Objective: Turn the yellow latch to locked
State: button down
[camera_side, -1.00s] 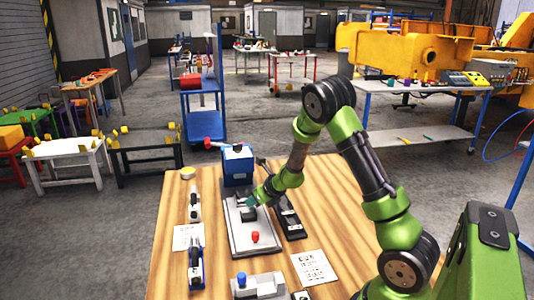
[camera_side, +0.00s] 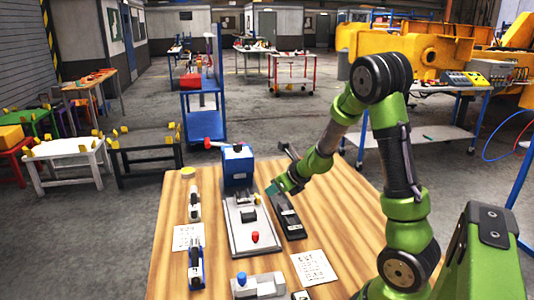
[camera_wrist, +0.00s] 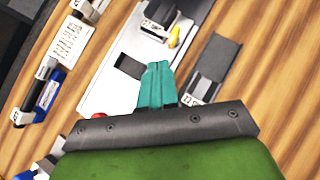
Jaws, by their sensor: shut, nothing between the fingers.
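A small yellow latch (camera_wrist: 174,37) shows in the wrist view, beside a dark clamp-like block (camera_wrist: 157,18) at the far end of a pale metal plate (camera_wrist: 112,88). In the side view the same plate (camera_side: 243,238) lies on the wooden table in front of a blue box; the latch is too small there to read its position clearly. My gripper (camera_side: 272,189) is shut and empty, its teal fingers above the right edge of the plate, near a black rail fixture. In the wrist view the shut fingers (camera_wrist: 155,68) point toward the latch, apart from it.
The blue box (camera_side: 238,168) with a red-tipped lever stands behind the plate. The black rail fixture (camera_side: 287,217) lies to its right. A blue-and-white tool (camera_side: 196,265), paper sheets (camera_side: 314,268) and a grey block with a blue knob lie around.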

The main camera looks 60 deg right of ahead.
jog(key=v, duration=0.7)
jog(key=shift+r, duration=0.25)
jog(key=c, duration=1.7)
grip_release()
jog(key=shift+s, duration=0.3)
jog(key=o, duration=0.5)
jog(key=d, duration=0.1)
jog(key=d+f, duration=0.1)
jog(key=shift+w+d+f+g+h, duration=0.1)
jog(key=shift+w+d+g+h, duration=0.2)
jog(key=shift+d+g, duration=0.1)
jog(key=o, duration=0.5)
jog(key=w+d, duration=0.1)
jog(key=w+d+n, duration=0.1)
jog(key=w+d, duration=0.1)
jog(key=w+d+r+n, duration=0.1)
jog(key=shift+w+d+y, duration=0.15)
jog(key=shift+d+y, duration=0.1)
jog(key=shift+y, duration=0.15)
jog(key=w+d+r+n+g+y, duration=0.3)
jog(key=w+r+n+g+y, duration=0.15)
jog(key=n, duration=0.55)
jog(key=shift+g, duration=0.45)
jog(key=x, duration=1.7)
jog(key=shift+s, duration=0.1)
jog(key=shift+c, duration=0.5)
